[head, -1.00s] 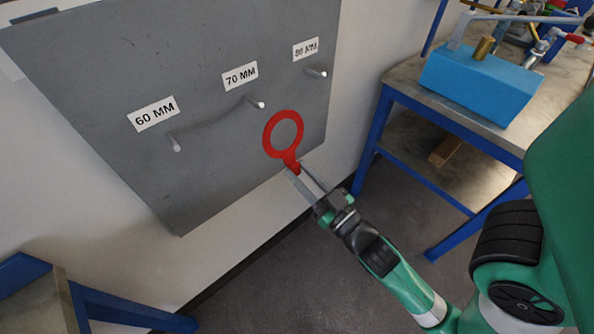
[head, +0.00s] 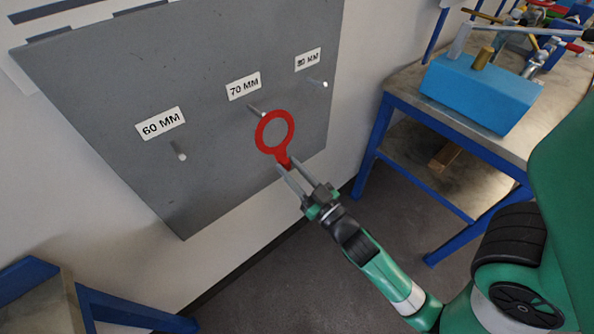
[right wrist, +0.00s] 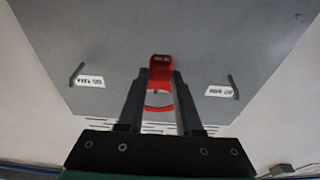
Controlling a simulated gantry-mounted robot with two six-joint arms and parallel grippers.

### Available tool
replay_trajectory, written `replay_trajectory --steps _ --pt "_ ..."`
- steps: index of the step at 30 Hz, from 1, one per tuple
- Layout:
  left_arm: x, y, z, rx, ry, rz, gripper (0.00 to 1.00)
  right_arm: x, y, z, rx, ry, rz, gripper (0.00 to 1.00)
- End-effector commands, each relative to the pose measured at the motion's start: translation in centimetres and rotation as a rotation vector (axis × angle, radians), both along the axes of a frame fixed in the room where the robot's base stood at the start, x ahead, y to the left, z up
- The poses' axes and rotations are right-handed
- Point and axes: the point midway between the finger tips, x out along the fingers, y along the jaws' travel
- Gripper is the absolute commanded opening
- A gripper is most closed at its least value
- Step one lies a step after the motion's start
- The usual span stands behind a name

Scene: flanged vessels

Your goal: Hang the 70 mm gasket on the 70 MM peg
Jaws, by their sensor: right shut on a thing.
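The red gasket (head: 278,151), a ring with a tab, is held up in front of the grey board (head: 215,190). My right gripper (head: 287,165) is shut on its tab, below the ring. The 70 MM peg (head: 256,110) sticks out under its label (head: 243,86). Its tip shows at the ring's upper left edge in the head view; the ring's hole appears lower and to the right, and I cannot tell the depth gap. My left gripper is not in view.
The 60 MM peg (head: 179,152) is to the left and the 80 MM peg (head: 318,83) to the upper right, both bare. A blue-framed bench (head: 455,118) with a blue block (head: 480,92) stands at the right. Another blue-framed bench (head: 40,300) is at lower left.

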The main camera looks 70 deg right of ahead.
Motion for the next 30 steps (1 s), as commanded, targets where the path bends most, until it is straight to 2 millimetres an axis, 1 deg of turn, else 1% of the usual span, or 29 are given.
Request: replay_trajectory --steps 23,25,30 --pt "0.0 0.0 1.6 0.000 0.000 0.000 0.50 4.5 -3.0 -0.3 0.000 0.000 0.000 0.00" --pt "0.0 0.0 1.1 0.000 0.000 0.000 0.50 4.9 -3.2 -0.8 -0.001 -0.001 0.000 0.00" --pt "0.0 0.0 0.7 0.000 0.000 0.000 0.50 5.4 -3.6 -1.2 0.001 -0.001 0.000 0.00"
